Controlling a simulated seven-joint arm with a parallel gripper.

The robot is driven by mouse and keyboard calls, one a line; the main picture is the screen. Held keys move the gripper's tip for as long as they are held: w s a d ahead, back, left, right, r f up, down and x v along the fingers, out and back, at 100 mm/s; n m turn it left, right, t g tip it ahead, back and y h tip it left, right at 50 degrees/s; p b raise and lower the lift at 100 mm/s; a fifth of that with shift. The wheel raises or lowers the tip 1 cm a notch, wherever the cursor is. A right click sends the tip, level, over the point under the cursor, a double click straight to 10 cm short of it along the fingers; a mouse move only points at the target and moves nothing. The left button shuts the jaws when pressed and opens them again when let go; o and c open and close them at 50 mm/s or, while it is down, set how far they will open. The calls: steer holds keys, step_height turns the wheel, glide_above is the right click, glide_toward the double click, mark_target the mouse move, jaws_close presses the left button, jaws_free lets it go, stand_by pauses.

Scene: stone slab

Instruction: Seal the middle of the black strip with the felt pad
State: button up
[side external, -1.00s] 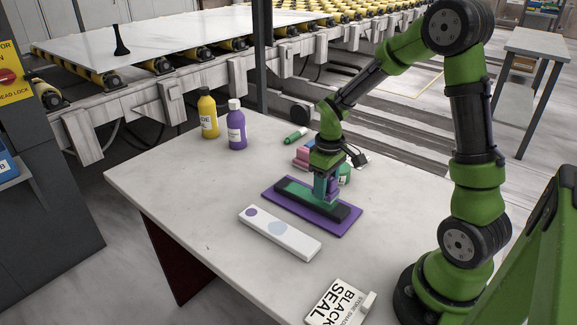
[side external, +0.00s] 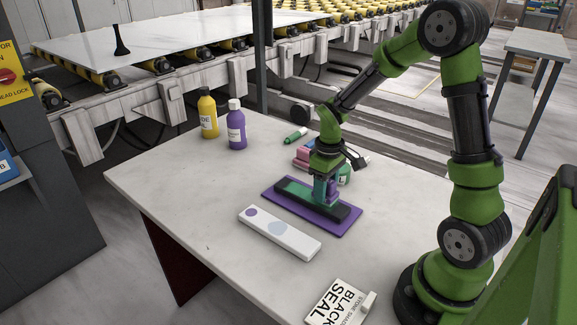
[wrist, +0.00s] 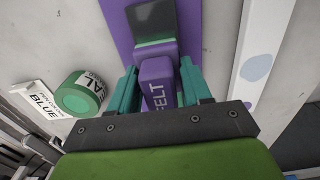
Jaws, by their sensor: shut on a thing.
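The black strip (side external: 341,212) lies on a purple mat (side external: 351,226), with green along part of its top. It also shows in the wrist view (wrist: 153,18), dark with a green band near the pad. My gripper (side external: 325,197) is over the strip, right of its middle in the side view. In the wrist view my gripper (wrist: 160,82) is shut on the purple felt pad (wrist: 158,72), lettered FELT. The pad is down at the strip; its underside is hidden, so contact cannot be told.
A white strip (side external: 295,240) with purple and blue patches lies in front of the mat. A BLACK SEAL card (side external: 337,303) lies at the front. A green round container (wrist: 80,95) is close beside the gripper. Yellow (side external: 208,115) and purple (side external: 236,128) bottles stand behind.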

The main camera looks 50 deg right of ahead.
steer(key=shift+f, duration=0.65)
steer(key=shift+w, duration=0.1)
steer(key=shift+w, duration=0.3)
steer(key=shift+s+f, duration=0.3)
steer(key=shift+s, duration=0.3)
steer(key=shift+w+r, duration=0.2)
steer(key=shift+r, duration=2.95)
steer(key=shift+r, duration=1.5)
